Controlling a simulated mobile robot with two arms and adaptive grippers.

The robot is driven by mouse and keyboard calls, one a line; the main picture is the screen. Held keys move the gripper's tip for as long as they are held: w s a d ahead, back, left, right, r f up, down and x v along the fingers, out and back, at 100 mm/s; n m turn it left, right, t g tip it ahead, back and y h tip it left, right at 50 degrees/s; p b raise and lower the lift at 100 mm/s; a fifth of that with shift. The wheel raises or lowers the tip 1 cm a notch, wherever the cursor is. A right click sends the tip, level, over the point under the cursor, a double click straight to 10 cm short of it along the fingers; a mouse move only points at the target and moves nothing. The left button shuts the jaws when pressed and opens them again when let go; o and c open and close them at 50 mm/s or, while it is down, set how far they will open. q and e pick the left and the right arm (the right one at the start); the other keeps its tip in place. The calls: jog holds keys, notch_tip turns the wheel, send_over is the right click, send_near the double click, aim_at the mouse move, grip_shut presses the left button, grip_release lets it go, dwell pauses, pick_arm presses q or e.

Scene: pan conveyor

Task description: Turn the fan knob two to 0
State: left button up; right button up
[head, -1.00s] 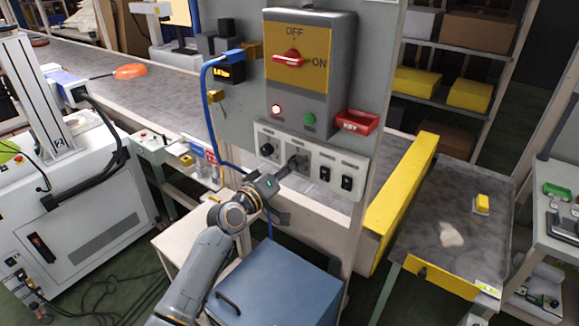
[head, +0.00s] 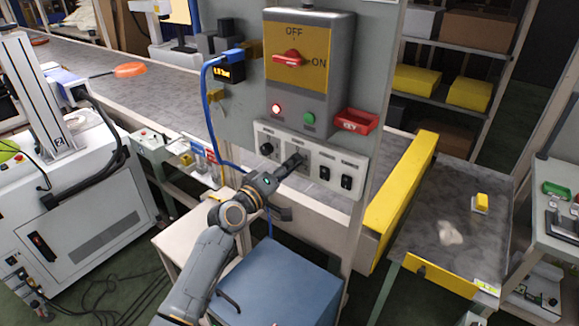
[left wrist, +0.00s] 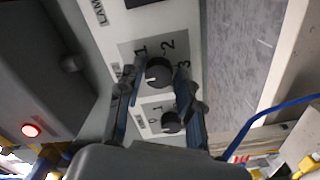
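My left gripper (head: 293,162) is at the second plate from the left on the control panel, and covers that plate's knob in the head view. In the left wrist view this black knob (left wrist: 158,72) sits on a grey dial marked 1, 2 and 3. The blue-black fingers (left wrist: 154,80) are open on either side of it, with gaps between fingers and knob. The knob's white mark points to the lower left, towards one finger; any number there is hidden. A smaller knob (left wrist: 171,122) with a 0 and 1 dial is beside it. My right gripper is out of view.
The panel also holds a left knob (head: 266,149) and two black switches, including the rightmost one (head: 347,182). Above is a box with a red OFF/ON handle (head: 289,59). A red tray (head: 356,120) juts out at right. A blue cable (head: 209,110) hangs at left.

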pick_arm(q)
jog(key=shift+o, duration=0.8)
jog(key=v, duration=1.2)
